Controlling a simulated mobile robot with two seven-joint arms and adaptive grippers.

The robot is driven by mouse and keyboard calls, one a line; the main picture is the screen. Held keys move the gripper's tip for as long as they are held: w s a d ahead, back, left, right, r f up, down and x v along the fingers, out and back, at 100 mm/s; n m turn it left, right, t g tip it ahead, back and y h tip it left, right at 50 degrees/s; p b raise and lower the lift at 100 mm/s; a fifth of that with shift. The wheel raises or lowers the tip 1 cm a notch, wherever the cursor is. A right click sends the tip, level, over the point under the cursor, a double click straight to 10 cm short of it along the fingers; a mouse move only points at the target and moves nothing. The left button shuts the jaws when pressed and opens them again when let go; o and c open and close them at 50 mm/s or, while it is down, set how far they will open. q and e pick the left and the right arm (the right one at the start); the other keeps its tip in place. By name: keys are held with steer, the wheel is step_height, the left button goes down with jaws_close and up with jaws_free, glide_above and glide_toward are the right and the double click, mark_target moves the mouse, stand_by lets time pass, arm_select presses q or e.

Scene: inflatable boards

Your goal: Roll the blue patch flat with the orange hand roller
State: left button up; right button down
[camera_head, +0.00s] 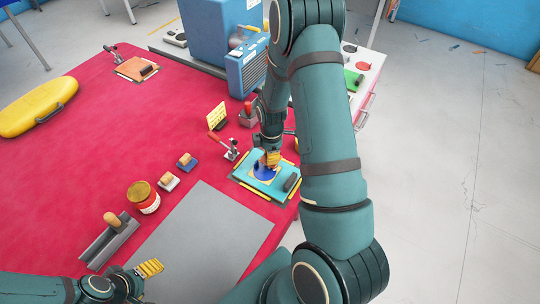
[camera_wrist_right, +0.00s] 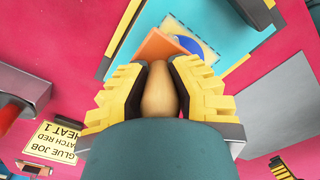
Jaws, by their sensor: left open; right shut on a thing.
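The blue patch (camera_head: 263,172) lies on a teal board (camera_head: 285,177) near the right edge of the red table. In the right wrist view the patch (camera_wrist_right: 188,43) is partly covered by the orange hand roller (camera_wrist_right: 160,44). My right gripper (camera_wrist_right: 158,85) is shut on the roller's wooden handle, with the roller's orange part over the board. I cannot tell whether it touches the patch. In the head view this gripper (camera_head: 270,158) is over the board, partly hidden by my right arm. My left gripper (camera_head: 150,268) is open and empty at the lower left, beside the grey mat.
A dark cylinder (camera_head: 291,182) lies on the board's right side. A red-handled clamp (camera_head: 230,150) and a yellow sign (camera_head: 217,116) stand left of the board. A grey mat (camera_head: 205,240) is in front. A jar (camera_head: 144,199) and wood-handled tools stand left of it.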

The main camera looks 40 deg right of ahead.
steer(key=shift+s+a+f, duration=0.1)
steer(key=shift+s+a, duration=0.05)
steer(key=shift+a, duration=0.35)
steer(key=shift+s+a, duration=0.15)
steer(key=shift+a, duration=0.45)
arm_select(q)
steer(key=shift+r, duration=0.15)
arm_select(e)
steer(key=shift+s+a, duration=0.3)
steer(key=shift+a, duration=0.55)
steer(key=shift+s+a, duration=0.25)
steer(key=shift+a, duration=0.6)
steer(key=shift+d, duration=0.15)
